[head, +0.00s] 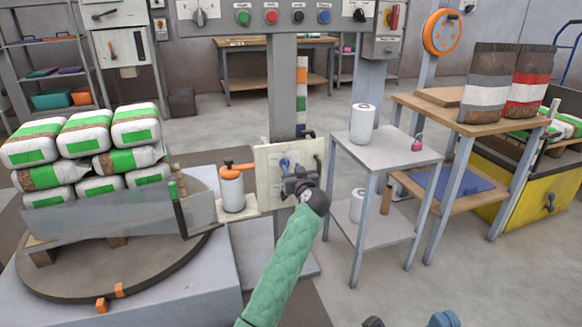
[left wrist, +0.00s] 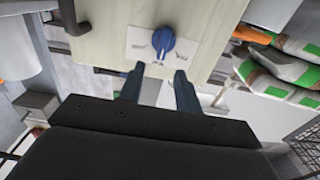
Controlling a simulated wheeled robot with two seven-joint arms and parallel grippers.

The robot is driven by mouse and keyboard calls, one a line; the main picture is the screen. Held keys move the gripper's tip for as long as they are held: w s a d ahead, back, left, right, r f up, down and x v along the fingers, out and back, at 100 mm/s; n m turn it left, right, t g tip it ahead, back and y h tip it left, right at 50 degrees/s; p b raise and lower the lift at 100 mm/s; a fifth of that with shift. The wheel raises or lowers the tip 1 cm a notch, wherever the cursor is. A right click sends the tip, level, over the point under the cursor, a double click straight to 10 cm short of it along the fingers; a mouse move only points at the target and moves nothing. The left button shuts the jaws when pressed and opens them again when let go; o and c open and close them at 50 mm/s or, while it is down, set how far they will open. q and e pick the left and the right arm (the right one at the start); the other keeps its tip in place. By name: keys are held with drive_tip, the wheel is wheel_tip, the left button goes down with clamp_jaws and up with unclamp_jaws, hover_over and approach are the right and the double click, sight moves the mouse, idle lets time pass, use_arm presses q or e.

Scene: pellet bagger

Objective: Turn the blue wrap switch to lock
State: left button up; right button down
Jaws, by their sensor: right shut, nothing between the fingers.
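The blue wrap switch (head: 285,163) sits on a pale upright panel (head: 268,186). In the left wrist view the blue knob (left wrist: 163,40) is on a white plate (left wrist: 150,50) with small dark marks around it; I cannot read them. My left gripper (head: 298,180) is in front of the panel, close to the switch and partly covering that side in the head view. In the left wrist view its fingers (left wrist: 157,88) are apart and empty, with the knob beyond their tips, not between them. Only small parts near the bottom edge seem to belong to my right gripper (head: 440,319).
A turntable (head: 130,285) with stacked green-and-white bags (head: 82,135) stands left. An orange-topped canister (head: 232,190) is beside the panel. A grey stand (head: 390,150) with a white canister (head: 362,124) is right of the panel. A control box (head: 280,15) hangs above. Floor between is clear.

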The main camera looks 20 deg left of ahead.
sight(287, 162)
use_arm(q)
drive_tip(key=shift+b+x, duration=0.5)
drive_tip(key=shift+x, duration=2.25)
drive_tip(key=shift+s, duration=0.1)
clamp_jaws()
drive_tip(key=shift+f, duration=0.1)
